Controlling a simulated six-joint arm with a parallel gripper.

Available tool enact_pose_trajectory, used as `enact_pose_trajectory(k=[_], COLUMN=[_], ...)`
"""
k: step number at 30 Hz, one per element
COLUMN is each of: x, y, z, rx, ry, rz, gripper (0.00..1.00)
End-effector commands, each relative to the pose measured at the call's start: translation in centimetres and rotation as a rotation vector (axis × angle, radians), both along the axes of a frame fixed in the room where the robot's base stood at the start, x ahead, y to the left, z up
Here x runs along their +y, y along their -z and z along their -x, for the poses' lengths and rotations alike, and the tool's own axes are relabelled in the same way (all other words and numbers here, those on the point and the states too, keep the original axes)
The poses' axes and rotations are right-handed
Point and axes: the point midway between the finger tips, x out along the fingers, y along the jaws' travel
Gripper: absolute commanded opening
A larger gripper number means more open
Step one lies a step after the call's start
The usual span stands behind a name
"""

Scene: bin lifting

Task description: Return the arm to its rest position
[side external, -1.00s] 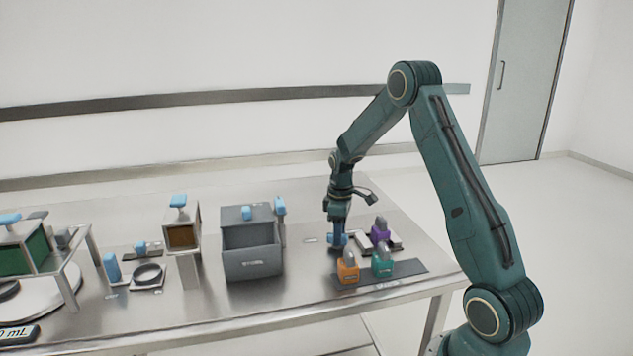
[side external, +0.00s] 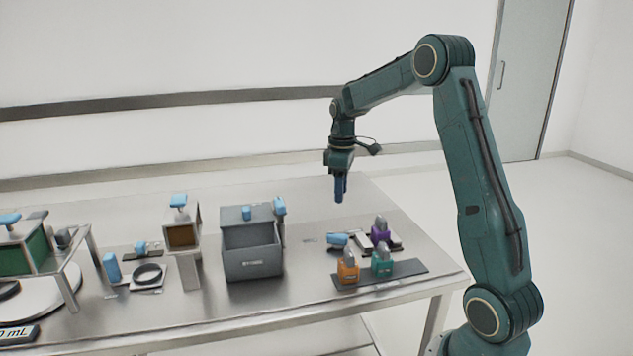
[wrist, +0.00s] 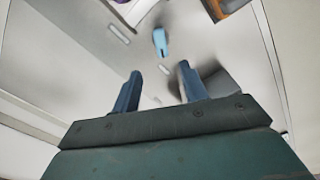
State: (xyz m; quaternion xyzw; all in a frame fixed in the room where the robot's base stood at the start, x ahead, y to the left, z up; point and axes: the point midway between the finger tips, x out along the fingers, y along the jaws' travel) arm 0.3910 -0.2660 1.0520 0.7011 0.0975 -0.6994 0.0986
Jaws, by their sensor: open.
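My gripper (side external: 340,190) hangs above the table, pointing down, raised clear of the objects. In the wrist view its two blue fingers (wrist: 160,92) stand apart with nothing between them. Below it on the table a light blue piece (side external: 338,240) lies beside the purple block; it also shows in the wrist view (wrist: 160,42), past the fingertips. The arm is bent at the elbow, with its forearm sloping down to the left.
A purple block (side external: 380,233), an orange block (side external: 348,270) and a teal block (side external: 382,263) stand at the table's right, the latter two on a dark mat (side external: 408,271). A grey bin (side external: 252,264) stands left of them. The steel table (side external: 310,300) is bare in front.

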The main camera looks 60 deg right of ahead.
Motion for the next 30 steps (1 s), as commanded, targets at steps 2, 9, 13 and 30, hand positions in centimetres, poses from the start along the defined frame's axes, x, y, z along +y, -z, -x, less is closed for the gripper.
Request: enact_pose_trajectory(k=[2, 9, 13, 30], x=[0.0, 0.0, 0.1, 8.5], y=[-0.2, -0.3, -0.4, -6.5], z=[0.0, 0.0, 0.0, 2.4], rx=[0.000, 0.000, 0.000, -0.105], ry=[0.000, 0.000, 0.000, 0.058], rz=[0.000, -0.001, 0.001, 0.048], gripper=[0.44, 0.44, 0.44, 0.44])
